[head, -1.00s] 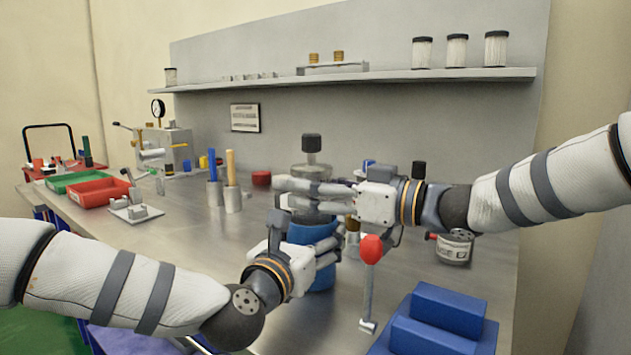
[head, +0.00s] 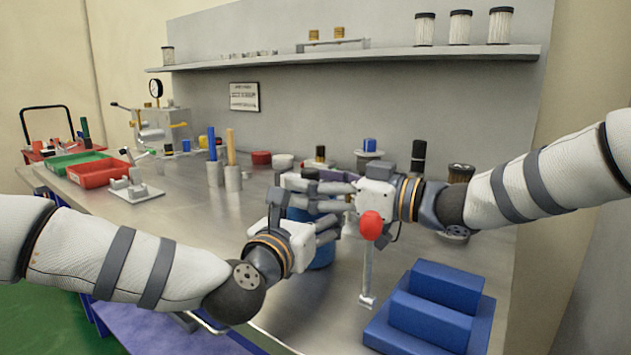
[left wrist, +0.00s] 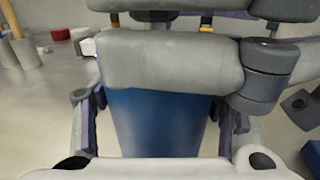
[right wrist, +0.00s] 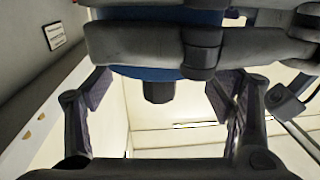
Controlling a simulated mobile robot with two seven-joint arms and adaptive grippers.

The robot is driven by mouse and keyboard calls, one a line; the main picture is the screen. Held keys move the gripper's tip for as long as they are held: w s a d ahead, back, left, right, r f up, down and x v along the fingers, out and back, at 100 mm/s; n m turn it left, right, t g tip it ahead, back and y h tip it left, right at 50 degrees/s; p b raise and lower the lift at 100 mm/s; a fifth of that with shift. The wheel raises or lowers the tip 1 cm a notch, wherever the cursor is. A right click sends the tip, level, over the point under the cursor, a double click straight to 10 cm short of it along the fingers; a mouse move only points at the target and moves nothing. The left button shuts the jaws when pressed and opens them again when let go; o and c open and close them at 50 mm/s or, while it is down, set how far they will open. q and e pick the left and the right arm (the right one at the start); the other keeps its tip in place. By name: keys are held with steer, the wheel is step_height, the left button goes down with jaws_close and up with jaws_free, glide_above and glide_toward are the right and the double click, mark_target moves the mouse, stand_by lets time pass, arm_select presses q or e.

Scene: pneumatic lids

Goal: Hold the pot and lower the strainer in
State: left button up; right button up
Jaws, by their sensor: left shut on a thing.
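The blue pot (head: 322,254) stands on the bench, mostly hidden behind my grippers in the head view. My left gripper (head: 326,222) is shut on it; in the left wrist view the pot (left wrist: 155,122) is between the finger pads. The strainer's dark knob (head: 310,173) shows just above my right gripper's fingers; its body is hidden. My right gripper (head: 290,186) is above the left one. In the right wrist view its pads stand apart, one on either side of the knob (right wrist: 158,91), with gaps between. How deep the strainer sits in the pot is hidden.
A red-topped rod (head: 370,226) stands close in front of my right gripper. A stepped blue block (head: 440,290) is at the near right. Red (head: 95,176) and green trays lie far left. Several small containers stand behind the grippers.

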step_height(320, 180, up, 10)
stand_by(0.5)
stand_by(0.9)
arm_select(q)
steer(key=o, duration=1.3)
